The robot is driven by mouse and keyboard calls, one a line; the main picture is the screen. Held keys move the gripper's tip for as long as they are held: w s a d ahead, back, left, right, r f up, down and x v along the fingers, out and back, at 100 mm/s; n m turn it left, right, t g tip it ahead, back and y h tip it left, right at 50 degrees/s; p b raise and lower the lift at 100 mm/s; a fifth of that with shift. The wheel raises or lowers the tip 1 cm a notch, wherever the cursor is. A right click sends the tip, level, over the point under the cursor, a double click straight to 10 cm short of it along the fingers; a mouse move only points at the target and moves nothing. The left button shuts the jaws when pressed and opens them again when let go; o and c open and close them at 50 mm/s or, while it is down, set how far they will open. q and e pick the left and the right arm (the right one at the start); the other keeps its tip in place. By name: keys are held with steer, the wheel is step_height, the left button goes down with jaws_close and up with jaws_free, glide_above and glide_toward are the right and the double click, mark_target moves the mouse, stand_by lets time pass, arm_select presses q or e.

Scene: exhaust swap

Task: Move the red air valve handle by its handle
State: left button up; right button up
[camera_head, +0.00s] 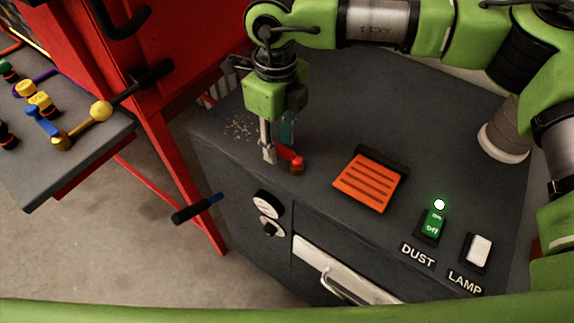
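The red air valve handle (289,156) is a short red piece on top of the dark grey cabinet, with a brownish end at its right. My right gripper (278,148) points down at it from above. Its near finger stands at the handle's left end and hides part of it. The far finger is behind, and a gap shows between the two fingers, so it looks open. I cannot tell whether either finger touches the handle. My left gripper is not in view.
An orange slotted grille (369,182) lies right of the handle on the cabinet top (340,90). A lit green DUST switch (432,223) and a white LAMP switch (478,251) are at front right. A red frame (150,130) and a side table (60,170) with coloured parts stand left.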

stand_by(0.4)
step_height(320, 180, up, 14)
steer(key=p, duration=0.6)
steer(key=shift+f, duration=0.15)
stand_by(0.3)
step_height(320, 180, up, 8)
steer(key=p, duration=0.9)
glide_above(279, 146)
steer(key=shift+b, duration=0.4)
